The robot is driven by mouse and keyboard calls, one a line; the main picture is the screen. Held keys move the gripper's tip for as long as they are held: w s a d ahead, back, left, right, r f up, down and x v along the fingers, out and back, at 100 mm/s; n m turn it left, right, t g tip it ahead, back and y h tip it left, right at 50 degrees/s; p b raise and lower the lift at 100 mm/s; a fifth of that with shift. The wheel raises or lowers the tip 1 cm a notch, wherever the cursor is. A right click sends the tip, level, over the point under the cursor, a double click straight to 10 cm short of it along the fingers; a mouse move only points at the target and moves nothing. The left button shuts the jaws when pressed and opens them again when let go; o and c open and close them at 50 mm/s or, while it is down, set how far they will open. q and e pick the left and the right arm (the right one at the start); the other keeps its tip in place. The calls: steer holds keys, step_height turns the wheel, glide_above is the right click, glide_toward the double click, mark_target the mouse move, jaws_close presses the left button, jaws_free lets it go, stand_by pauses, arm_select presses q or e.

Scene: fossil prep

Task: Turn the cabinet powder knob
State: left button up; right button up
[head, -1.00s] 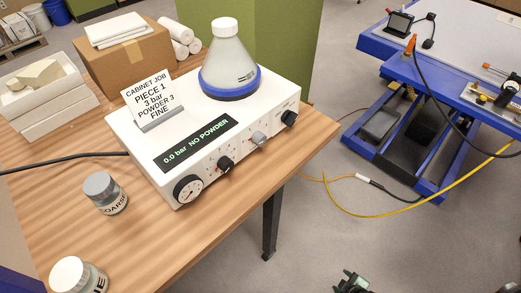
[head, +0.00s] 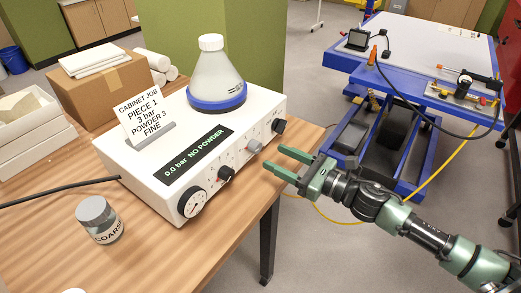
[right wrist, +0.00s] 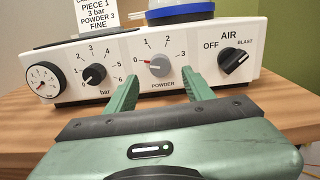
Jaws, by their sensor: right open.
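The grey powder knob (head: 255,146) is on the sloped front of the white control unit (head: 150,180). In the right wrist view the powder knob (right wrist: 160,67) has its red mark pointing left, to the low end of a scale that runs up to 3. The display (head: 194,158) reads "0.0 bar NO POWDER". My right gripper (head: 276,160) is open and empty, in front of the powder knob. In the right wrist view its fingers (right wrist: 160,84) point at the panel, one to each side below the knob, apparently not touching it. My left gripper is out of view.
The black bar knob (right wrist: 95,74) is left of the powder knob and the AIR knob (right wrist: 235,60) right. A flask (head: 215,75) stands on the unit beside a card (head: 144,118) reading "3 bar, POWDER 3, FINE". A coarse jar (head: 99,219) stands on the wooden table.

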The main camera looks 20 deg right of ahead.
mark_target(259, 149)
steer(key=p+x, duration=0.1)
steer(key=x, duration=0.4)
steer(key=shift+w+a, duration=0.2)
jaws_close()
